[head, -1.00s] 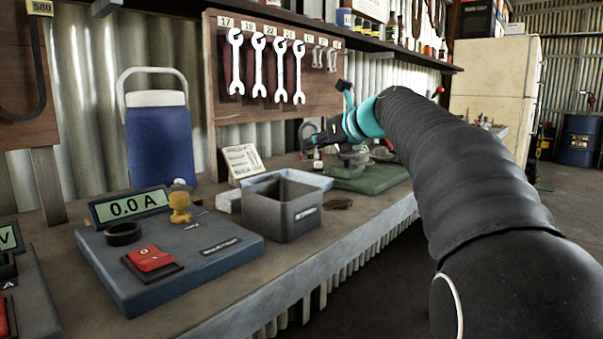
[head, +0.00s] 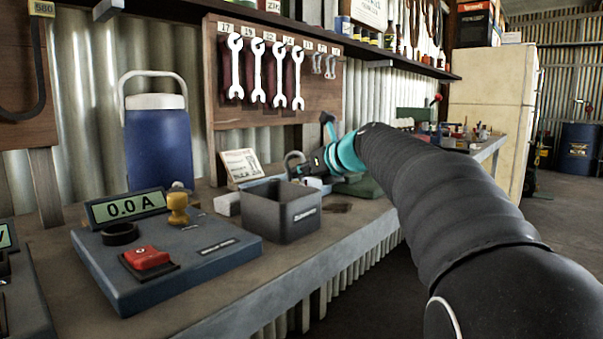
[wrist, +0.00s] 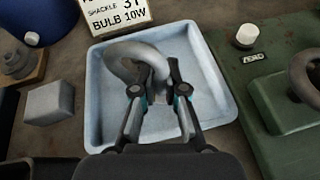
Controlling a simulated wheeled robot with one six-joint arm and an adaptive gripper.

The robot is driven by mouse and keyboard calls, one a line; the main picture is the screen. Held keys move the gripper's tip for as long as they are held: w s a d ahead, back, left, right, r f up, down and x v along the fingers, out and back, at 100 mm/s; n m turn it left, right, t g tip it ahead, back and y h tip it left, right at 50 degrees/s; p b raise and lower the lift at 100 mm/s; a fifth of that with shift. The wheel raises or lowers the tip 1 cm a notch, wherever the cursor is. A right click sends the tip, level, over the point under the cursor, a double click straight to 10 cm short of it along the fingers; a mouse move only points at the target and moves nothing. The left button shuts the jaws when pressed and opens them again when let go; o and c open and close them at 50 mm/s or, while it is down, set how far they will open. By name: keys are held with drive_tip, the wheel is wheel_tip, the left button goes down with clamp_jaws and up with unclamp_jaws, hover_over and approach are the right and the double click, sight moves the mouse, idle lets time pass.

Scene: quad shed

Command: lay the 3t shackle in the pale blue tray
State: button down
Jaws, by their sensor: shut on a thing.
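My gripper (wrist: 158,92) is shut on a grey bow-shaped shackle (wrist: 140,52) and holds it over the pale blue tray (wrist: 219,112). In the wrist view the shackle's bow points to the tray's far side. I cannot tell whether the shackle touches the tray floor. In the head view the shackle (head: 292,158) stands up just left of my gripper (head: 308,168), behind the dark grey bin. That bin hides most of the tray. A card (wrist: 115,12) behind the tray reads "shackle 3T, bulb 10W".
The open dark grey bin (head: 283,225) stands in front of the tray. A green case (wrist: 265,110) with another curved metal piece (wrist: 304,72) lies to the right. A pale block (wrist: 50,103) sits left of the tray. A blue panel (head: 160,255) fills the near bench.

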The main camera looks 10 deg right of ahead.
drive_tip(key=shift+f, duration=0.5)
drive_tip(key=c, duration=1.2)
unclamp_jaws()
drive_tip(key=shift+r, duration=0.25)
drive_tip(key=v, duration=1.2)
drive_tip(key=shift+r, duration=0.4)
